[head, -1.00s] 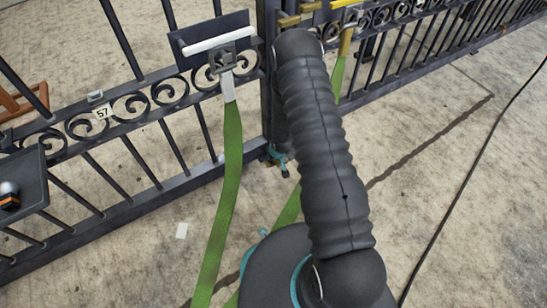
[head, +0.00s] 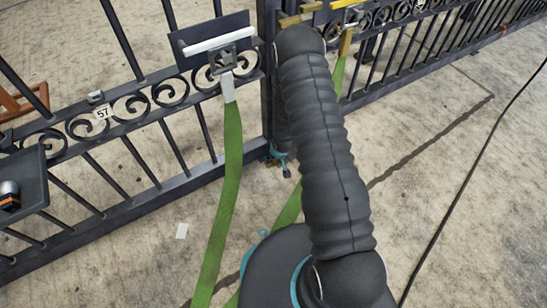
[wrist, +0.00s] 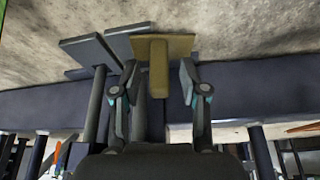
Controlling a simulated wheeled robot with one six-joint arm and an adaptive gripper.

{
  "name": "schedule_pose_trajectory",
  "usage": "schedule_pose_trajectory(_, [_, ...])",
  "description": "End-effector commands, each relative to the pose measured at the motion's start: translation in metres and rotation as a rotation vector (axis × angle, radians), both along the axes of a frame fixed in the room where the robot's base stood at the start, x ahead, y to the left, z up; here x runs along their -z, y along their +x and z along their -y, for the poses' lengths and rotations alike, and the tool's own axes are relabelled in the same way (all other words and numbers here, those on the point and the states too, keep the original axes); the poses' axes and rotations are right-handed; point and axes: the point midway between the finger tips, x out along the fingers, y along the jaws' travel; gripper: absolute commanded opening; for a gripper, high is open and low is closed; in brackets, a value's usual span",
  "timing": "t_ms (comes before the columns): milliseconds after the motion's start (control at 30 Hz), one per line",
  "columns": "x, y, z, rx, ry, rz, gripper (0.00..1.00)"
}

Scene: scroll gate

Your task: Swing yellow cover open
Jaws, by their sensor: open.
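In the wrist view my gripper (wrist: 158,78) is open. A brass-yellow piece (wrist: 180,46) with a flat plate and a stubby bar lies between its two fingers. Gaps show on both sides of the bar; I cannot tell its depth relative to the fingertips. In the head view, brass-yellow parts (head: 289,20) show at the gate post just beyond my arm, with a brighter yellow bar (head: 342,4) to their right at the top edge. I cannot tell which of these is the cover. My gripper is hidden behind my arm in the head view.
The dark scrollwork gate (head: 150,190) runs across the view. A white-handled buckle (head: 219,40) with a green strap (head: 229,160) hangs on its left part. A dark tray (head: 27,180) is at the left. A black cable (head: 470,170) lies on the open floor at right.

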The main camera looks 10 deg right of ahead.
Motion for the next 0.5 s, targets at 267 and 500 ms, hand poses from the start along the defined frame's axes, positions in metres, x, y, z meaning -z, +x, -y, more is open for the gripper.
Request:
schedule_pose_trajectory(267, [-0.046, -0.018, 0.003, -0.001, 0.000, 0.003, 0.44])
schedule_pose_trajectory(500, [-0.081, -0.032, 0.005, 0.000, 0.000, 0.003, 0.44])
